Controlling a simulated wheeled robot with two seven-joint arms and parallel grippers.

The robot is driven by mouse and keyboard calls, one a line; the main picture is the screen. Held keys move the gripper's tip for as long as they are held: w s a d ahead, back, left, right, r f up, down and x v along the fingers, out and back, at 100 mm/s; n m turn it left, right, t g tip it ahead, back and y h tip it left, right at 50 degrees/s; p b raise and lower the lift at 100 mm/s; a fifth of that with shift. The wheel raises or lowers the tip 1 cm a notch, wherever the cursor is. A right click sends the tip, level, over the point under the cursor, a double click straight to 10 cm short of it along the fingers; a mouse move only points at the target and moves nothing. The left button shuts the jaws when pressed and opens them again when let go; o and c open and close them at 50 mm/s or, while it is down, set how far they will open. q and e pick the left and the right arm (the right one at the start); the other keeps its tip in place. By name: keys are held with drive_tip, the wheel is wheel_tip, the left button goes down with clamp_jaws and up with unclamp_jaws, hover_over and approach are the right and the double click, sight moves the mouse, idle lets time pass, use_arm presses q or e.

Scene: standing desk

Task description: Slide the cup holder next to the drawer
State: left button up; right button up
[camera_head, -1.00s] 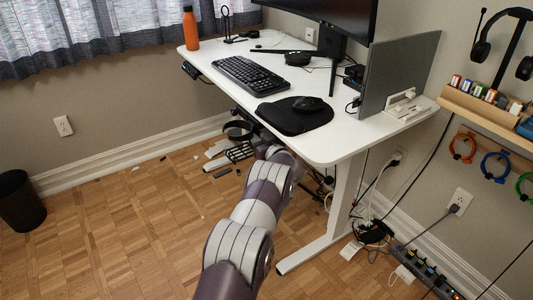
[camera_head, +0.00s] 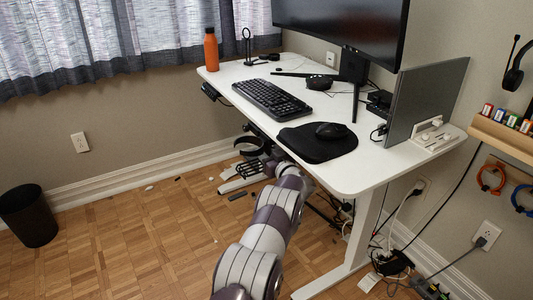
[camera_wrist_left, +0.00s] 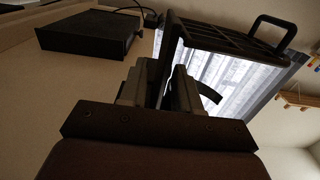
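The cup holder, a black ring (camera_head: 247,145) above a dark grid tray (camera_head: 250,168), shows below the desk's left front edge in the head view. In the left wrist view its slatted tray (camera_wrist_left: 228,35) fills the upper right, close beyond my fingertips. A black box (camera_wrist_left: 88,36), apparently the drawer, sits at upper left in that view, apart from the slatted tray. My left arm reaches under the desk; my left gripper (camera_wrist_left: 163,72) is close to the tray's near edge. Its fingers have a narrow, dark gap, and whether they clasp the edge is unclear. My right gripper is not in view.
The white desk (camera_head: 330,165) carries a keyboard (camera_head: 271,101), a mouse pad (camera_head: 312,148), a monitor (camera_head: 350,25) and an orange bottle (camera_head: 211,50). A desk leg (camera_head: 362,232) stands right of my arm. Cables and a power strip (camera_head: 432,290) lie at lower right.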

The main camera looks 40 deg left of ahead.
use_arm(q)
drive_tip(key=shift+s+d+r, duration=0.1)
drive_tip(key=shift+d+r, duration=0.05)
drive_tip(key=shift+d, duration=0.15)
drive_tip(key=p+v, duration=0.4)
drive_tip(key=v, duration=0.8)
drive_tip(key=shift+s, duration=0.1)
